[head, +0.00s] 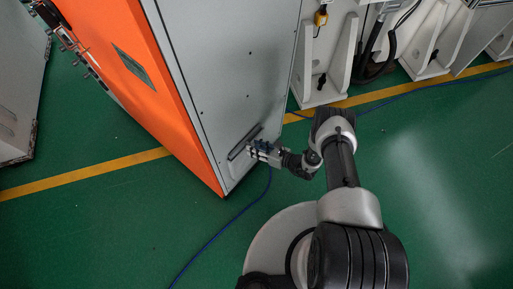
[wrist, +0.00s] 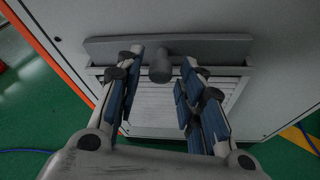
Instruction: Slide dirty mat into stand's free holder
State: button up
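My gripper (head: 255,151) is at the lower side of a grey and orange cabinet. In the wrist view its blue-padded fingers (wrist: 162,72) are apart, with a grey round knob (wrist: 160,65) between them. Gaps show between the fingers and the knob. The knob sticks out from a long grey bar (wrist: 225,47), which also shows in the head view (head: 243,142). Below the bar is a pale slatted panel (wrist: 155,95), partly hidden by the fingers. I cannot identify a dirty mat or a stand with holders in either view.
The cabinet (head: 235,70) stands upright, its orange face (head: 160,90) at left. A blue cable (head: 222,232) runs over the green floor. White brackets (head: 327,65) and machinery line the back. The floor at right (head: 440,190) is clear.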

grip_shut()
jog(key=shift+r, duration=0.1)
notch_tip(320, 180, up, 25)
jog(key=p, duration=1.8)
dwell(1.6)
jog(key=s+d, duration=0.6)
jog(key=d, duration=0.1)
jog(key=shift+s+d, duration=0.25)
dwell(0.8)
